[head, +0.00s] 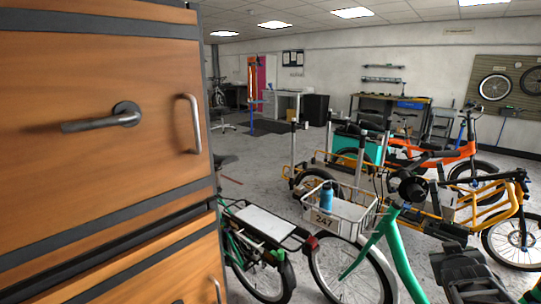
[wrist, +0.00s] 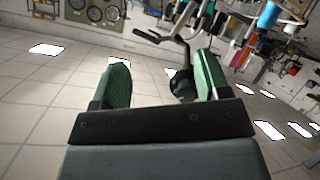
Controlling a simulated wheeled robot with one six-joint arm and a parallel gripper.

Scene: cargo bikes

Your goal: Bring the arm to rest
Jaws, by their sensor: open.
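My gripper (wrist: 162,66) shows in the wrist view with its two green-padded fingers wide apart. It is open and nothing is clamped between the pads. A black handlebar (wrist: 160,38) shows beyond the fingertips, with a dark round part near the right finger. I cannot tell how far off they are. The wrist view is strongly tilted, with ceiling tiles filling its left side. In the head view I cannot make out the fingers for certain.
A tall wooden cabinet (head: 85,150) with metal handles stands close on the left. A green bike (head: 390,248) stands close in front, with a white wire basket (head: 340,218) and a blue bottle (head: 327,197). Orange and yellow cargo bikes crowd the right. Open floor shows farther back.

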